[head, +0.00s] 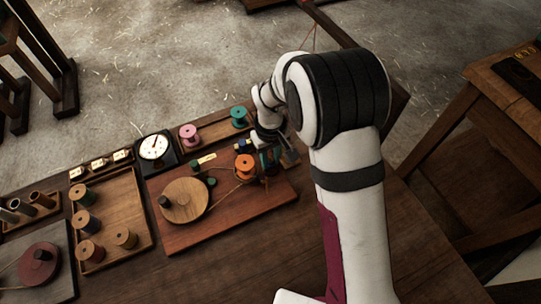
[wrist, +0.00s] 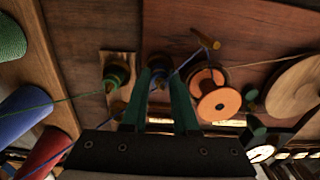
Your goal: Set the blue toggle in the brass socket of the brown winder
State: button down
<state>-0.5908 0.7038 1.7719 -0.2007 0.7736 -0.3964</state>
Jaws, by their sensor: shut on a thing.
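The brown winder (head: 232,217) is a red-brown board with a pale wooden wheel (head: 186,200) and an orange bobbin (head: 245,163). In the wrist view its board (wrist: 260,25) fills the upper right, with the orange bobbin (wrist: 217,103) right of my gripper. My gripper (wrist: 160,78) has teal fingers, shut on a small dark thing at the end of a blue thread, apparently the blue toggle; the fingers mostly hide it. A brass-coloured part (wrist: 206,38) stands on the board, up and right of the fingertips; I cannot tell if it is the socket. In the head view my gripper (head: 268,157) is at the winder's far right.
In the wrist view, green (wrist: 10,40), blue (wrist: 22,112) and red (wrist: 45,152) spools stand at left; a green piece (wrist: 117,74) sits on a wooden block close left of my fingers. A dial (head: 153,147) and spool tray (head: 110,225) stand left of the winder.

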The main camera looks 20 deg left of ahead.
jog(key=shift+f, duration=0.15)
jog(key=c, duration=0.6)
grip_release()
jog(key=shift+o, duration=0.4)
jog(key=shift+o, duration=0.8)
notch_tip(320, 180, up, 8)
jog(key=shift+f, duration=0.2)
jog(key=shift+r, duration=0.25)
